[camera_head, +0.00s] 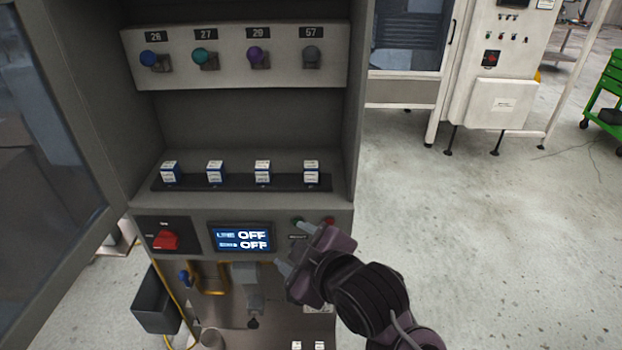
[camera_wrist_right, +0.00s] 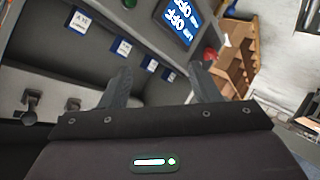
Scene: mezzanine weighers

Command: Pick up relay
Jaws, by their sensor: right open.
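Several small white-and-blue relays stand in a row on a black rail inside the open grey cabinet: the leftmost relay (camera_head: 169,172), a second relay (camera_head: 215,172), a third relay (camera_head: 262,172) and the rightmost relay (camera_head: 311,172). In the right wrist view, relays also show beyond the fingers, the nearest-looking relay (camera_wrist_right: 82,22) at upper left. My right gripper (camera_head: 293,248) is open and empty, in front of the cabinet's lower panel, below and to the right of the rail. Its two fingers also show in the right wrist view (camera_wrist_right: 160,75). My left gripper is out of view.
A red switch (camera_head: 165,240) and a display (camera_head: 241,239) reading OFF twice sit below the rail. The open cabinet door (camera_head: 60,130) stands at left. Clear floor (camera_head: 500,240) lies at right.

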